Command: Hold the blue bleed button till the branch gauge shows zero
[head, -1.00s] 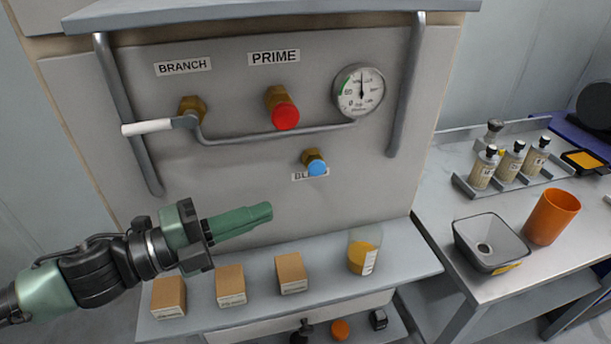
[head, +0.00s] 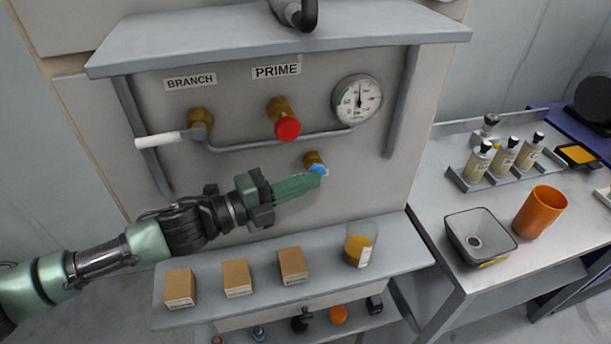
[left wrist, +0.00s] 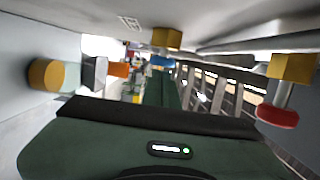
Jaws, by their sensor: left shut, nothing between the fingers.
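The blue bleed button (head: 318,168) sits on a brass stem low on the panel, its label mostly covered. My left gripper (head: 314,181) is shut and empty. Its green fingertips are at the button and overlap its lower edge; I cannot tell for sure whether they press it. In the left wrist view the blue button (left wrist: 162,61) shows just beyond the fingertips. The round gauge (head: 357,101) at the panel's upper right has its needle pointing about straight up; its figures are too small to read. My right gripper is not in view.
A red knob (head: 288,128) under PRIME and a white-handled lever (head: 160,139) under BRANCH stand out from the panel. Several small boxes (head: 237,277) and a beaker of orange liquid (head: 359,250) stand on the ledge below. A side table (head: 440,190) is at right.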

